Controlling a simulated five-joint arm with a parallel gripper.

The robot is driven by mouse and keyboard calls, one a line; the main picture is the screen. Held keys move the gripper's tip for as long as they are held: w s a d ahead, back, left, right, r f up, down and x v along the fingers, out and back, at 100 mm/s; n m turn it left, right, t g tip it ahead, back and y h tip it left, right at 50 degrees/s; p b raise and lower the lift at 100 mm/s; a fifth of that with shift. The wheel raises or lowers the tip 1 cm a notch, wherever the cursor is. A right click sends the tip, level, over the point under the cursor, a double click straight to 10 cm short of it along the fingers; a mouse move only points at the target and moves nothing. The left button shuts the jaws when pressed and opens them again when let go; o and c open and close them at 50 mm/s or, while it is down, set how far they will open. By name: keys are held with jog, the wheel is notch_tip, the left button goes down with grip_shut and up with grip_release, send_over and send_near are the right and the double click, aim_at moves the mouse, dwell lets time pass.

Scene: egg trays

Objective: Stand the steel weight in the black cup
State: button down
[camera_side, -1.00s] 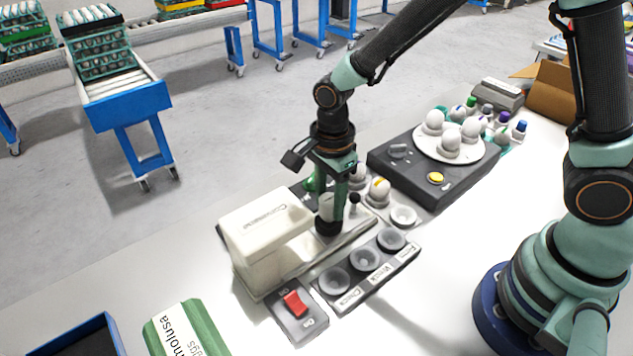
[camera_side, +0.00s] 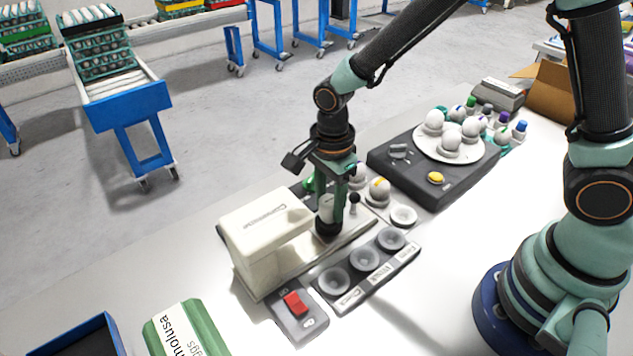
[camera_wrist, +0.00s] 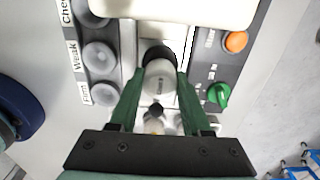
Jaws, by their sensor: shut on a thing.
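The steel weight (camera_wrist: 160,82), a pale grey cylinder, is between my gripper's (camera_wrist: 156,90) two green fingers, which are shut on it. It also shows beside the fingers in the side view (camera_side: 325,207). The black cup (camera_side: 327,231) is on the pale instrument's base, directly below my gripper (camera_side: 330,212). In the wrist view the cup's dark rim (camera_wrist: 153,45) shows past the weight's far end. The weight looks upright, with its lower end at or inside the cup. The fingers hide how deep it sits.
The cream instrument housing (camera_side: 262,232) stands close left of my gripper. A grey strip with three round dishes (camera_side: 364,259) lies in front, with a red switch (camera_side: 295,302) nearby. Eggs and a small black-knobbed post (camera_side: 354,200) stand close behind. A dark turntable unit (camera_side: 400,177) is farther right.

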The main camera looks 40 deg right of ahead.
jog(key=shift+f, duration=0.55)
dwell(0.6)
jog(key=shift+c, duration=1.4)
grip_release()
notch_tip(320, 180, up, 12)
